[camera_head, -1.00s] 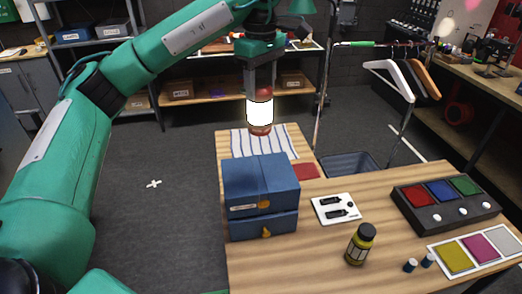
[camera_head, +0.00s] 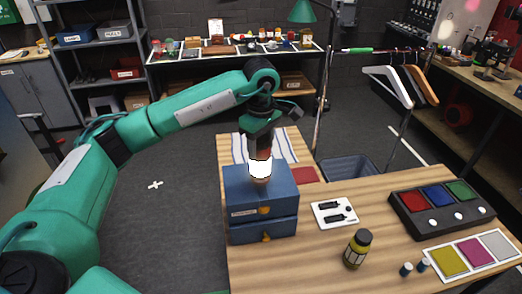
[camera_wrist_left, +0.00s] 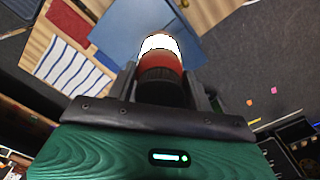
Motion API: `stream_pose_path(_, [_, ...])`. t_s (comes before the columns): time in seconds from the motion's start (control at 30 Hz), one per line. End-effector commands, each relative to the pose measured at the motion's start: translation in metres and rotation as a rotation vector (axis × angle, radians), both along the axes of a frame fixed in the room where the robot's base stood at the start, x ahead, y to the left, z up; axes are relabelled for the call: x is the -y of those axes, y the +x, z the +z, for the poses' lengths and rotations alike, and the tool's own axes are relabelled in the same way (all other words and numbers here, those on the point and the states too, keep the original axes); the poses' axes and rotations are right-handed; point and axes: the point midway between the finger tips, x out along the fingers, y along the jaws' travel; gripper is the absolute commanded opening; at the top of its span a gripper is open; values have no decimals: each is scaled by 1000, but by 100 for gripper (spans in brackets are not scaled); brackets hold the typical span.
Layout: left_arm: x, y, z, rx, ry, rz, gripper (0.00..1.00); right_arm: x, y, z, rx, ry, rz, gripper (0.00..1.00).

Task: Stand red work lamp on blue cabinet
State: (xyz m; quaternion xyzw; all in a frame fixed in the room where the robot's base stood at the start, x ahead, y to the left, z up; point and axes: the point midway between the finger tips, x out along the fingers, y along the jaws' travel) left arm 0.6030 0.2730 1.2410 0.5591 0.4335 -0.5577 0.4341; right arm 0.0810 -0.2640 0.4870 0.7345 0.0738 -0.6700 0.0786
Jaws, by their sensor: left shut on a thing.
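The red work lamp (camera_head: 260,168) has a glowing white band and is upright over the blue cabinet (camera_head: 262,206), near the middle of its top. It also shows in the left wrist view (camera_wrist_left: 160,50), where the blue cabinet top (camera_wrist_left: 125,28) lies behind it. My left gripper (camera_head: 260,143) is above the cabinet and shut on the lamp's upper end. The lamp's lower end is at or just above the cabinet top; I cannot tell whether it touches. My right gripper is not in view.
The cabinet stands on a wooden table (camera_head: 330,262). A striped cloth (camera_head: 290,146) lies behind it. A clothes rack (camera_head: 390,85) stands behind the table.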

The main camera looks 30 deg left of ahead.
Motion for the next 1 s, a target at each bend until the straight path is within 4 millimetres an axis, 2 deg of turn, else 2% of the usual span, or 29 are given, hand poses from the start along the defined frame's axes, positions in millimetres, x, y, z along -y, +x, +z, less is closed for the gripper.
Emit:
stream_pose_path(0.2, [0,-1,-27,-3,0,0,9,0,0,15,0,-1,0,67])
stream_pose_path(0.57, [0,0,-33,0,-1,0,9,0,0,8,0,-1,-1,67])
stream_pose_path(0.6, [0,0,-33,-1,-1,0,55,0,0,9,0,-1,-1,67])
stream_pose_path(0.7, [0,0,-32,-1,-1,0,73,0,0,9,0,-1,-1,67])
stream_pose_path(1.0, [0,0,-31,-1,-1,0,73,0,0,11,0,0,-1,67])
